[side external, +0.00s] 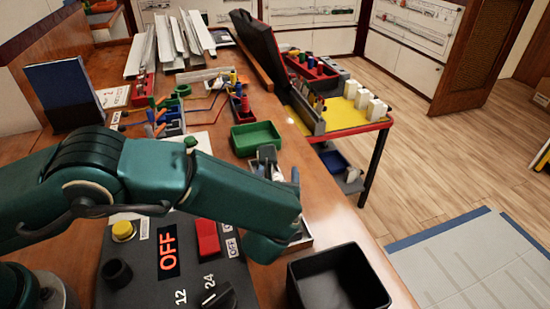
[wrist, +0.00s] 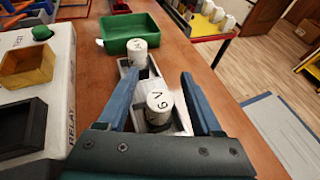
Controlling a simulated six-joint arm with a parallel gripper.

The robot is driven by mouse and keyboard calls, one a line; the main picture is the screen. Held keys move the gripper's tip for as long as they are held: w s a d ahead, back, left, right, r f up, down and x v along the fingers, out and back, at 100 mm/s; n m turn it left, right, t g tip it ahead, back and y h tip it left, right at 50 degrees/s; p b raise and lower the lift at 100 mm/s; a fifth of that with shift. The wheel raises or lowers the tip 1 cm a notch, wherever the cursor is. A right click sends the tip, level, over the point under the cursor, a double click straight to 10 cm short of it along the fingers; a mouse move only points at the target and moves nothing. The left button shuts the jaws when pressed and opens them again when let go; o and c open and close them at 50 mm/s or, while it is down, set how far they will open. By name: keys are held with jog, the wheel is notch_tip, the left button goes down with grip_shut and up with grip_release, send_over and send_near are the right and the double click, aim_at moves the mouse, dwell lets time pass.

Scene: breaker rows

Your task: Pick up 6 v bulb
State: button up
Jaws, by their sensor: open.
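The 6 v bulb (wrist: 158,103) is a white cylinder with a dark "6" and "V" on its top. It stands upright in the near part of a light grey holder (wrist: 181,118) in the wrist view. My gripper (wrist: 160,75) is open, with its two blue fingers on either side of the bulb and visible gaps beside it. The bulb's lower part is dark and partly hidden by my gripper body. In the side view my gripper (side external: 281,168) is over the holder, and my arm hides most of it.
A second white bulb (wrist: 138,48) stands in the holder's far part. A green tray (wrist: 120,37) lies beyond it. The relay box (wrist: 60,72) with yellow and black bins is at left. A black bin (side external: 338,278) is near the bench's right edge.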

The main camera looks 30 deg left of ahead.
jog(key=shift+w, duration=0.1)
grip_shut()
dwell(0.3)
